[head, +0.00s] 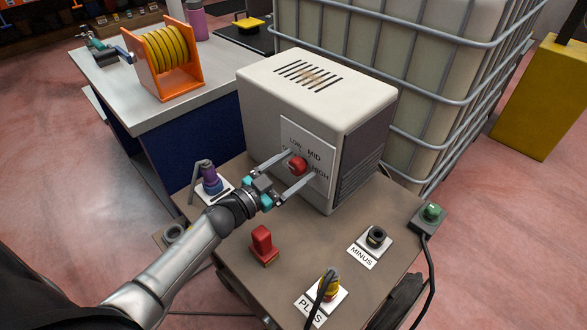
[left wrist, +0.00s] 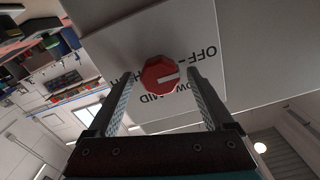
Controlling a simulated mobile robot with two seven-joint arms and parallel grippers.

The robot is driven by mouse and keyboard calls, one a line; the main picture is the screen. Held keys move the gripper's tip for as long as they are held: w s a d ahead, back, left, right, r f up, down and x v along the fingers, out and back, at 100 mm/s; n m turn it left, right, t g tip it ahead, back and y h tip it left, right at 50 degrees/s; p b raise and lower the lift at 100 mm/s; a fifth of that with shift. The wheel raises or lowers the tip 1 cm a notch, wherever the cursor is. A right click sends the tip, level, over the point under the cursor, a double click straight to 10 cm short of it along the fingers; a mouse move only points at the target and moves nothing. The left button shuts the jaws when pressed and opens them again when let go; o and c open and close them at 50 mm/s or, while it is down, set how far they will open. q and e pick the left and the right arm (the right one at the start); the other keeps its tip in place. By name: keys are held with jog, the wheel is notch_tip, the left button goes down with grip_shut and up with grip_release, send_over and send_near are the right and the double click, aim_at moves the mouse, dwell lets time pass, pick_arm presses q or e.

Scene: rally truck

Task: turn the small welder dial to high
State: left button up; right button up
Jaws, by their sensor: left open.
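The small welder is a white box (head: 270,85) with a label plate on its front reading OFF, LOW, MID and HIGH. Its red dial (head: 298,165) sits on this plate. In the left wrist view the dial (left wrist: 160,75) is octagonal with a white mark toward the right, on the OFF and LOW side of the upside-down label; the exact setting is hard to tell. My left gripper (head: 300,167) is open, one finger on each side of the dial, with gaps showing between the fingers and the dial. The fingers partly cover the lettering. My right gripper is not in view.
The welder stands on a brown cart top (head: 222,245) with a red switch (head: 263,243), a MINUS socket (head: 376,237), a PLUS socket (head: 330,287) with a cable, and a purple-blue connector (head: 209,180). A caged tank (head: 430,90) stands behind. An orange reel (head: 165,60) is on the bench.

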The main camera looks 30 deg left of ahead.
pick_arm(q)
jog(key=shift+c, duration=0.3)
grip_shut()
dwell(0.5)
